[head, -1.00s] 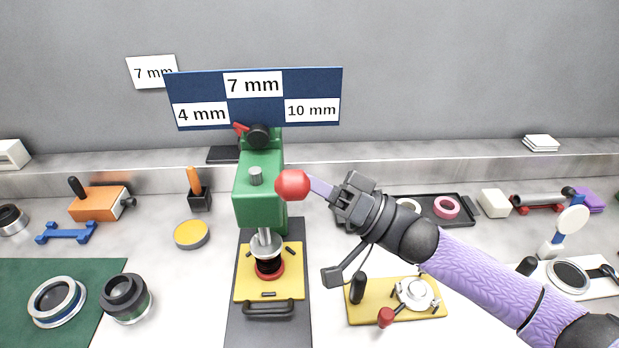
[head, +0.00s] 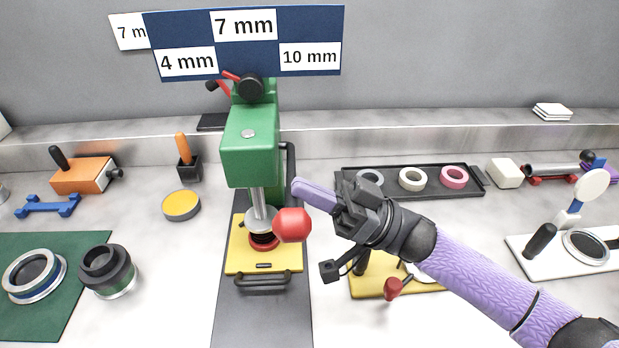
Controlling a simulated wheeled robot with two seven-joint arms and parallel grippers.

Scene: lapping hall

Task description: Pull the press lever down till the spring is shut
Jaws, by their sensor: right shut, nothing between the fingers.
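The green press (head: 250,146) stands in the middle. Its lever runs down the right side of the head and ends in a red ball knob (head: 292,225), now low beside the spring. The ram (head: 258,203) is well out of the head, its disc pressing on the dark spring (head: 263,238), which sits on a red ring on the yellow plate. The spring looks short; I cannot tell if its coils all touch. My right gripper (head: 298,187) is shut and empty, its purple fingers just above the knob; contact is unclear. My left gripper is not in view.
A blue sign (head: 243,62) stands behind the press. Right of it are a black tray (head: 393,190) with tape rolls and a yellow fixture (head: 378,282) under my right arm. Left are a yellow-topped disc (head: 181,205), a black ring part (head: 106,270) and a green mat (head: 60,310).

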